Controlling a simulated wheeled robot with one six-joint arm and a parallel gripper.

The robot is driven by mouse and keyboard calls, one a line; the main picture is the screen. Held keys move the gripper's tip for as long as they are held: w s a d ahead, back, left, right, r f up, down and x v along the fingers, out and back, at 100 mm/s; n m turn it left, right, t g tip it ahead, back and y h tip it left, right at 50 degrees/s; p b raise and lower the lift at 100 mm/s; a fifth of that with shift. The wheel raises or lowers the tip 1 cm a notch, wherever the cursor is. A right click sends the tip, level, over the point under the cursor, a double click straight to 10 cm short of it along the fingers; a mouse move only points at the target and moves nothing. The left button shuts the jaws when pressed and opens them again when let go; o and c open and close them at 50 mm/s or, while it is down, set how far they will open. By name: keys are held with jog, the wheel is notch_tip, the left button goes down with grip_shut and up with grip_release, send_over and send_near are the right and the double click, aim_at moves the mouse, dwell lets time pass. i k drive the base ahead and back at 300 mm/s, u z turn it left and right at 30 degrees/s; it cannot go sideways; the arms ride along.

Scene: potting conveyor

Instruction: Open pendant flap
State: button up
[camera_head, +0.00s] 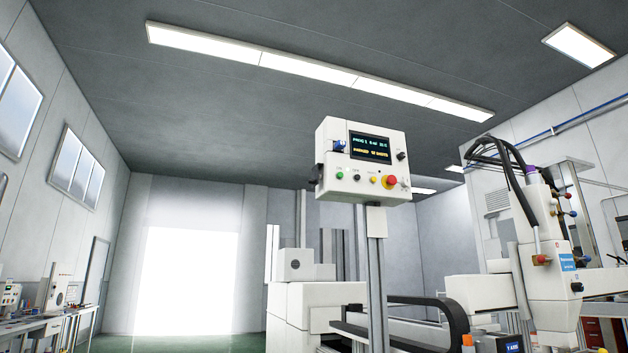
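The pendant (335,139) is a white control box on a grey post (376,265), near the middle of the head view. Its front carries a lit screen (370,147), a red knob on a yellow ring (391,181), and several small buttons and knobs. A small blue part (339,146) sits at the left of the screen. A dark part juts from the box's left side. I cannot tell which part is the flap or whether it is open. My gripper is not in view.
A white gantry machine (548,262) with black hoses stands at the right, close to the pendant. A black cable chain (430,306) runs low behind the post. A workbench (45,325) with equipment lines the left wall. The floor at the left centre looks clear toward a bright doorway (190,275).

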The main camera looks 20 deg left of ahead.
aim_at(314, 182)
jog(key=u, duration=0.05)
jog(key=k, duration=0.5)
jog(key=u, duration=0.75)
jog(key=i, duration=0.3)
jog(key=u, duration=1)
jog(key=i, duration=1.45)
jog(key=z, duration=0.2)
